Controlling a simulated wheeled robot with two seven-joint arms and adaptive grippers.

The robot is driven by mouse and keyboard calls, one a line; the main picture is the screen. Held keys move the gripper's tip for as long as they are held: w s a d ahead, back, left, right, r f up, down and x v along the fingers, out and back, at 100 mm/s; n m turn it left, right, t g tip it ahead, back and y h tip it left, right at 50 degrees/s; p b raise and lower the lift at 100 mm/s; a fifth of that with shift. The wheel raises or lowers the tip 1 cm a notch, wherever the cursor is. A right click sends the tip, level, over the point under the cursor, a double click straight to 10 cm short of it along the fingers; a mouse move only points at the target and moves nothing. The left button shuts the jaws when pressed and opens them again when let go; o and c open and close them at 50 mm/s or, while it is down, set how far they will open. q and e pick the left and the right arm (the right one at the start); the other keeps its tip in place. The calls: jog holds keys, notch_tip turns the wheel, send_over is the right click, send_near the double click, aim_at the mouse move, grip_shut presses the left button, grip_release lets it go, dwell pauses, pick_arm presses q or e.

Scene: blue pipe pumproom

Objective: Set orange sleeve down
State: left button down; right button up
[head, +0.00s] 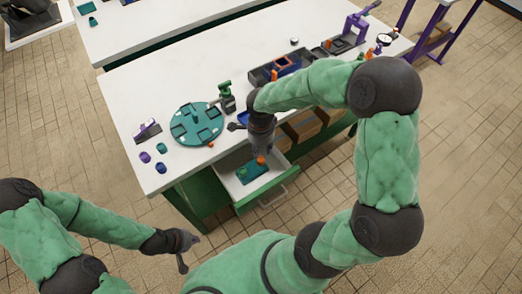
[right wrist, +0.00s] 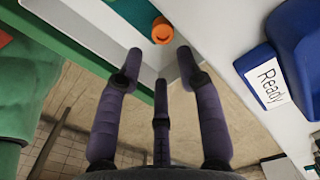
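The orange sleeve (head: 261,160) stands in the open drawer (head: 279,170), at the edge of a teal insert (head: 250,175). In the right wrist view the orange sleeve (right wrist: 162,32) shows its round open end, just beyond my fingertips, with the teal insert beside it. My right gripper (head: 260,152) points down over the drawer. In the wrist view the right gripper (right wrist: 159,62) has its fingers spread, with nothing between them; the sleeve looks free of them. My left gripper (head: 185,252) hangs low at the left, away from the table; its finger opening is unclear.
A blue bin with a "Ready" label (right wrist: 268,85) stands close to the right gripper. A round teal plate (head: 198,124), small purple and teal pieces (head: 145,157) and a dark tray (head: 266,76) are on the white tabletop. Cardboard boxes (head: 303,126) sit under the table.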

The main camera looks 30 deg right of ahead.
notch_tip(320, 180, up, 7)
jog(key=p, duration=0.2)
jog(key=shift+r, duration=0.2)
